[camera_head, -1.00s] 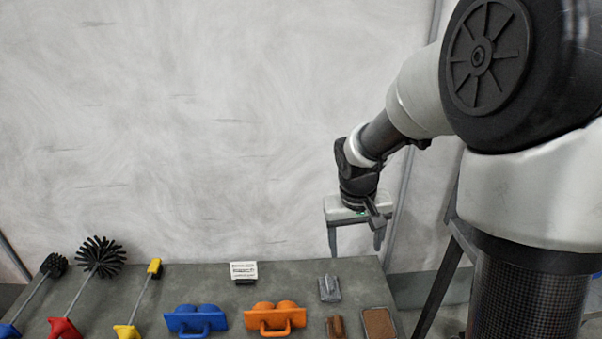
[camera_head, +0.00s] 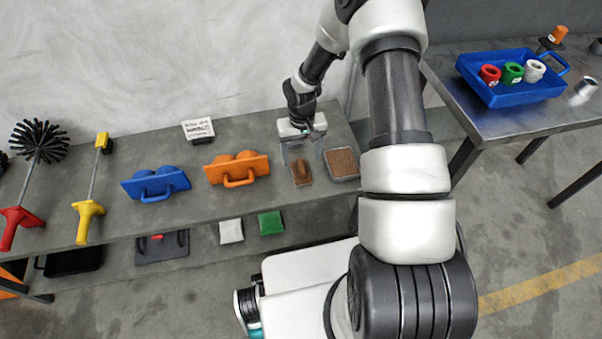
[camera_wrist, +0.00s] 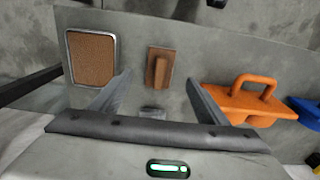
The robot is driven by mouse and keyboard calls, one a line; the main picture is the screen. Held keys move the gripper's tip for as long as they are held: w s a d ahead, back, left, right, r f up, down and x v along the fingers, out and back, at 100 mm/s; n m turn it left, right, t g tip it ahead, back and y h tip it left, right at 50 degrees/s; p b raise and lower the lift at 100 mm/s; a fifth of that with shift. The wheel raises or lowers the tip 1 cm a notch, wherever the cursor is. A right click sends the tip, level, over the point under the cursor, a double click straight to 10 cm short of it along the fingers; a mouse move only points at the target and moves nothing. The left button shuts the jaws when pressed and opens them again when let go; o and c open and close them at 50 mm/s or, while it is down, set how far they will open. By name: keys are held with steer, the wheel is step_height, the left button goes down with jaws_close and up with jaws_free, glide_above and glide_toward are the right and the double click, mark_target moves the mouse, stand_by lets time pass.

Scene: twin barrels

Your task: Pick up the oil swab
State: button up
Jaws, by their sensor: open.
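No label shows which item is the oil swab. A rod with a yellow tip and yellow handle (camera_head: 90,208) lies at the left of the grey bench. A brown block with a grip (camera_head: 301,173) lies at the bench's right; it also shows in the wrist view (camera_wrist: 160,68). My gripper (camera_head: 303,149) is open and empty over the bench's right part, its fingers pointing down. In the wrist view (camera_wrist: 157,80), the brown block appears beyond the fingers. A small grey item (camera_wrist: 153,112) shows between them, partly hidden by my gripper.
A brown pad in a grey frame (camera_head: 342,163) lies right of the brown block. Orange (camera_head: 238,169) and blue (camera_head: 155,184) handled pieces, a black brush (camera_head: 38,145) and a sign (camera_head: 198,130) share the bench. A blue tray (camera_head: 512,92) stands on a table at right.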

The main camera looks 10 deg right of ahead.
mark_target(301, 165)
steer(key=f, duration=0.2)
steer(key=f+b, duration=0.1)
steer(key=f, duration=0.2)
steer(key=f+b, duration=0.1)
steer(key=f, duration=0.1)
steer(key=shift+w+f, duration=0.3)
steer(key=shift+w, duration=0.05)
steer(key=c, duration=1.1)
steer(key=shift+c, duration=0.2)
steer(key=shift+r, duration=0.1)
step_height(301, 165, up, 10)
steer(key=p, duration=0.2)
steer(key=shift+p, duration=0.3)
